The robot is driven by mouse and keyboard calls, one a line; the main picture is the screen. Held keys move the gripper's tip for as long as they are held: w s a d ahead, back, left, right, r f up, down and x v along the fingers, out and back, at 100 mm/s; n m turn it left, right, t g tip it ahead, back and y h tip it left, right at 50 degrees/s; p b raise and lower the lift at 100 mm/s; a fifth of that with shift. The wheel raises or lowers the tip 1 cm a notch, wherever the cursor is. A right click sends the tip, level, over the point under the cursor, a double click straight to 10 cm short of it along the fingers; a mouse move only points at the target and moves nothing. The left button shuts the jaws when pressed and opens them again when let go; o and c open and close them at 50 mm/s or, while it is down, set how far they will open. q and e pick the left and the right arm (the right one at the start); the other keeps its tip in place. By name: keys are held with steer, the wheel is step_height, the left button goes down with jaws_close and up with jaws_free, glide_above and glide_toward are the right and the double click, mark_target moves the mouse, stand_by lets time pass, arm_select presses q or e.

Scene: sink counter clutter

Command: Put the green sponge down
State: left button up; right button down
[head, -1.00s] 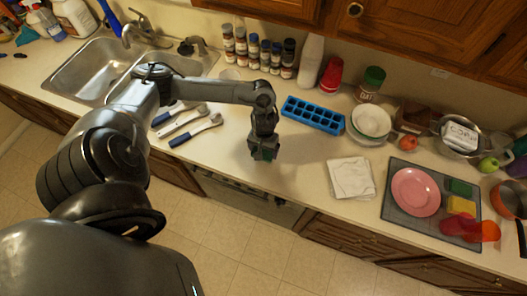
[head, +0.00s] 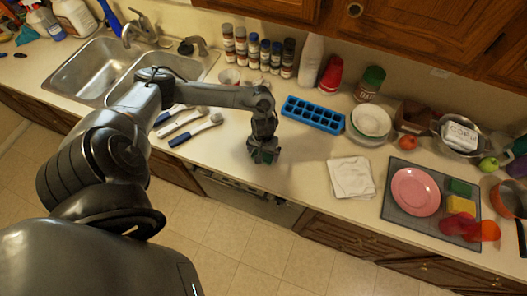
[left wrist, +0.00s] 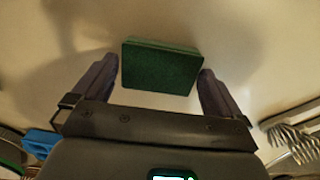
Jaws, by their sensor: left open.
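The green sponge (left wrist: 160,67) lies flat on the pale counter (head: 300,168) in the left wrist view. It sits between the two spread fingers of my left gripper (head: 264,156), with a narrow gap visible beside the fingers. In the head view the sponge is mostly hidden by the gripper, near the counter's front edge. My left gripper is open around it. My right gripper is not in view.
A blue ice tray (head: 313,114) is behind and right, a white cloth (head: 351,178) further right. A grey mat (head: 400,213) holds a pink plate (head: 415,192) and another green sponge (head: 459,187).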

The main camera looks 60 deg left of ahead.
mark_target(264, 154)
arm_select(q)
step_height(264, 154, up, 11)
steer(key=p, duration=0.2)
steer(key=w+d+r+m+t+h, duration=0.1)
steer(key=w+d+m+t+h, duration=0.3)
steer(key=d, duration=0.9)
steer(key=d+r+m+t+y, duration=0.1)
steer(key=d+m+t, duration=0.35)
steer(key=d, duration=0.95)
steer(key=s+a+m+g+y, duration=0.2)
steer(key=s+a+g, duration=0.3)
steer(key=s, duration=0.7)
steer(key=shift+a+r+y, duration=0.35)
steer(key=shift+a+y, duration=0.05)
steer(key=shift+a, duration=0.7)
